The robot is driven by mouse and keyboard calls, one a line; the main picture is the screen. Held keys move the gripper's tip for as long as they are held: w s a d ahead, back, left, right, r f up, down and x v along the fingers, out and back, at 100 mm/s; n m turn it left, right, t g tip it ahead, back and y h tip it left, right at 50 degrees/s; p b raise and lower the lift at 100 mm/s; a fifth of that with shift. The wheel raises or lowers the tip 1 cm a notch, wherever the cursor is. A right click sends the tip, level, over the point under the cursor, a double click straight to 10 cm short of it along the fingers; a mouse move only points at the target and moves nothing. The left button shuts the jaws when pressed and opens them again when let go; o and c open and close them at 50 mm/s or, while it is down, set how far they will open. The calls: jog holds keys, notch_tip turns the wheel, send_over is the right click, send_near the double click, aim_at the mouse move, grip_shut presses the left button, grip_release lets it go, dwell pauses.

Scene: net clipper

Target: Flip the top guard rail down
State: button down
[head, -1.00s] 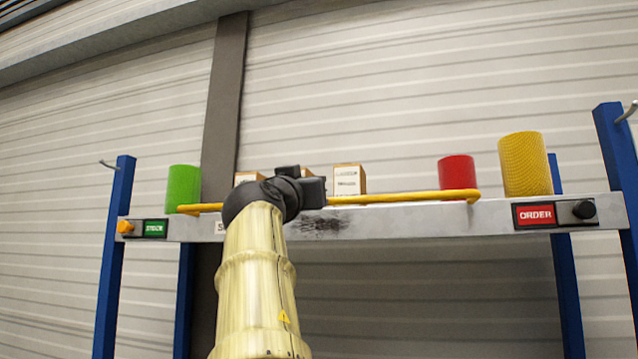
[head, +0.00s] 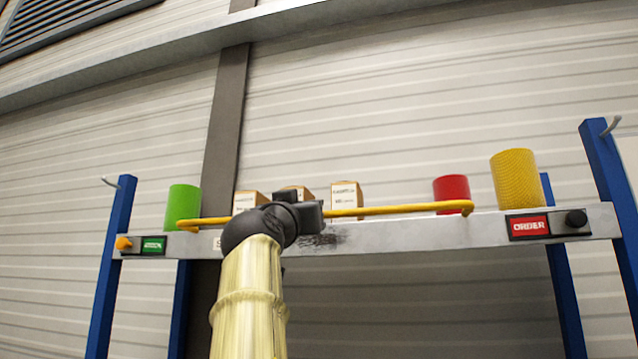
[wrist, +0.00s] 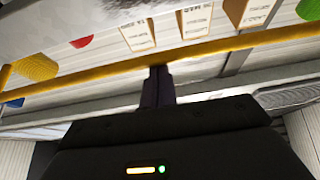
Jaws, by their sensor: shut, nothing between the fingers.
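The yellow guard rail (head: 400,208) runs along the front of the top shelf (head: 420,233), standing raised above the shelf's grey front beam. In the wrist view the rail (wrist: 100,78) crosses the picture, slightly slanted. My gripper (wrist: 158,70) is shut and empty, its fingertips at the rail's edge; I cannot tell whether they touch it. In the head view my dark wrist hides part of the rail left of its middle, and the fingers are hard to make out.
Behind the rail stand a green roll (head: 182,207), several small boxes (head: 347,194), a red roll (head: 451,188) and a yellow roll (head: 517,178). Blue posts (head: 608,170) with hooks flank the shelf. An ORDER sign with a black knob (head: 577,218) is at right.

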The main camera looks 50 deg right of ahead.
jog(key=shift+w+d+f, duration=0.1)
notch_tip(320, 180, up, 4)
jog(key=p, duration=0.4)
jog(key=b+v, duration=0.8)
jog(key=v, duration=0.3)
jog(key=shift+w+d+f, duration=0.1)
jog(key=shift+d+f, duration=0.05)
dwell(0.5)
